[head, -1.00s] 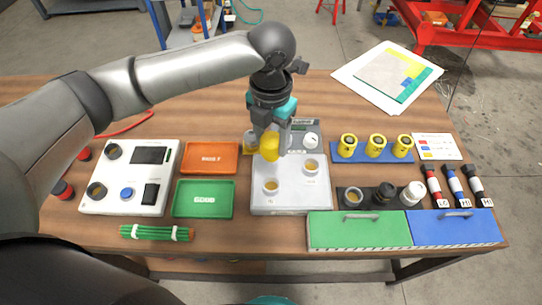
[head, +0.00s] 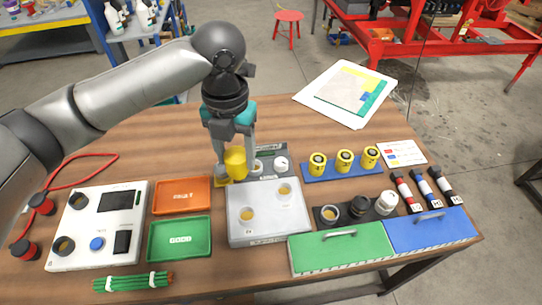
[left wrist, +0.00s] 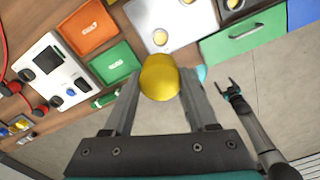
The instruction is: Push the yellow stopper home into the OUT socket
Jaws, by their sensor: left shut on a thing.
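My left gripper (head: 234,160) is shut on the yellow stopper (head: 235,164). It holds the stopper in the air, near the back left edge of the grey pump box (head: 262,229) in the head view. The stopper also shows between the fingers in the left wrist view (left wrist: 160,78). The box top has two round sockets, a front left one (head: 247,214) and a back right one (head: 285,190); their labels are too small to read surely. The stopper is apart from both. My right gripper (left wrist: 233,87) shows only in the left wrist view, open and empty, away from the box.
Orange (head: 181,196) and green (head: 179,239) trays and a white switch panel (head: 97,226) lie left of the box. A blue rack (head: 341,171) with yellow cylinders is at right. Green (head: 340,248) and blue (head: 431,229) lidded bins line the front.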

